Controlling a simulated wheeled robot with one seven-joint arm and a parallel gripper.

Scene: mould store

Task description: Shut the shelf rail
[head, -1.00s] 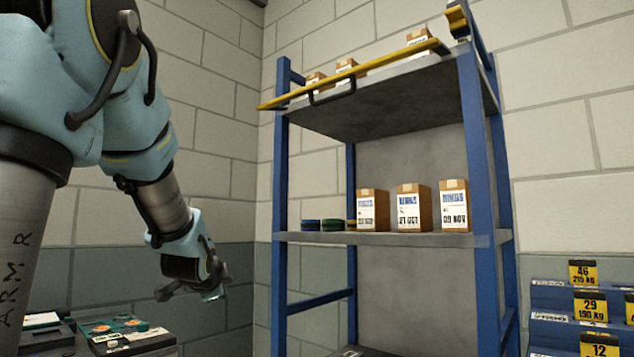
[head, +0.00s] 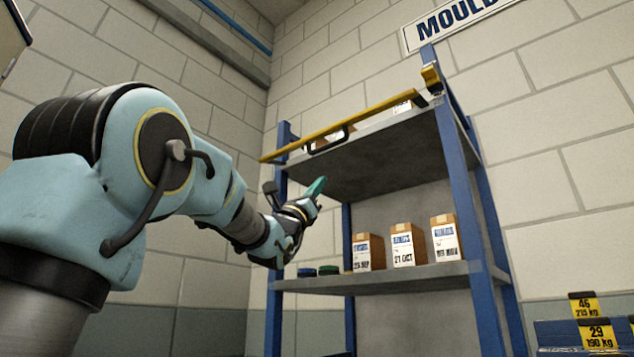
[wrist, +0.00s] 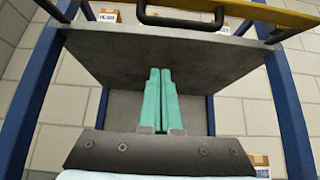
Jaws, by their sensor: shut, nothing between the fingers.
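The yellow shelf rail (head: 365,118) runs along the front of the top shelf, and its left end sticks out past the left blue post. A black handle (head: 328,140) hangs from it. In the wrist view the rail (wrist: 270,12) crosses the top right, with the handle (wrist: 180,22) at top centre. My gripper (head: 317,187) is shut and empty, near the left post and below the rail and handle. In the wrist view its teal fingers (wrist: 157,98) lie together below the handle, apart from it. How far the rail stands from the shelf edge is hard to tell.
The top shelf (head: 390,150) has a grey underside above my gripper. Blue posts (head: 275,245) frame the rack. A yellow bracket (head: 431,77) sits at the top right post.

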